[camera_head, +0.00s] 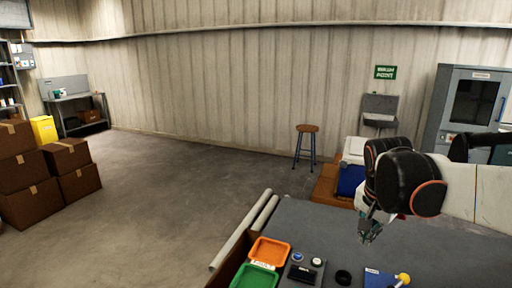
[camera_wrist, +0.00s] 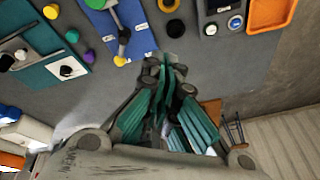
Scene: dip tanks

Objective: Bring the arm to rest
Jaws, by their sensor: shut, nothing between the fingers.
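My arm reaches in from the right in the head view. My gripper (camera_head: 370,232) hangs above the grey table (camera_head: 440,248), pointing down, with nothing held. In the wrist view my gripper (camera_wrist: 167,68) has its teal-padded fingers drawn together at the tips and empty. The tips appear over the grey tabletop, near the edge of a blue mat (camera_wrist: 135,42). How high they are above the table is hard to tell.
An orange tray (camera_head: 270,251), a green tray (camera_head: 254,276), a dark device (camera_head: 301,274) and a blue panel (camera_head: 380,279) with a yellow knob (camera_head: 403,279) line the table's near side. A stool (camera_head: 306,130) and grey cabinet (camera_head: 470,105) stand beyond. Open floor lies left.

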